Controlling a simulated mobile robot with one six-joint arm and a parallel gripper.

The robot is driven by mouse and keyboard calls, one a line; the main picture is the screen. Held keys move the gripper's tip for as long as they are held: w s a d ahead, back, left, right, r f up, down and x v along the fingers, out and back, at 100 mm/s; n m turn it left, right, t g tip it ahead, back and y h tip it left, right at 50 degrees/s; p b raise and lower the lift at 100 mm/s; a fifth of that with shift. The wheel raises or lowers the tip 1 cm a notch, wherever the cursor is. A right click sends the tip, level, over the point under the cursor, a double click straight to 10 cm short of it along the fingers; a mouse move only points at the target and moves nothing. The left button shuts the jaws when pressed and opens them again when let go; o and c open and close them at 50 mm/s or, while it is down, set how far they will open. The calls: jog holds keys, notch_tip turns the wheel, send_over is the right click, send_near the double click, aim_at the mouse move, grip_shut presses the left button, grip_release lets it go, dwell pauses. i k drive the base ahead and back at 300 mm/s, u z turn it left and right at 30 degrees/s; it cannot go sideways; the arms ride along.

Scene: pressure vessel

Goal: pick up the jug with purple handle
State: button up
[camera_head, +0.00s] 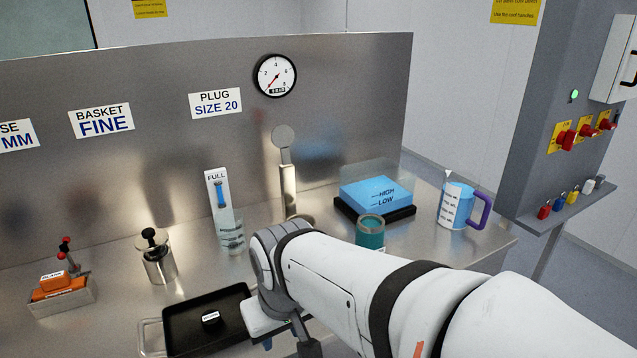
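The jug with the purple handle (456,206) stands upright on the right part of the steel bench. It is blue with a white marked scale panel, and its purple handle (484,210) points right. My gripper (268,338) is low in the middle, by the right edge of a black tray, well to the left of the jug. Its fingers are mostly hidden by my arm and the frame's lower edge, so I cannot tell how it stands. My arm crosses the lower right, in front of and below the jug.
A teal cup (370,232) and a blue block (377,194) on a black base are left of the jug. A tall metal post (288,185), a level gauge (220,200), a steel pot (158,262) and a black tray (190,345) stand further left. A grey control cabinet (545,130) rises at right.

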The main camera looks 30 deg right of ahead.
aim_at(459, 192)
jog(key=u, duration=1.95)
jog(key=k, duration=2.4)
jog(key=z, duration=1.45)
jog(key=i, duration=1)
jog(key=z, duration=0.1)
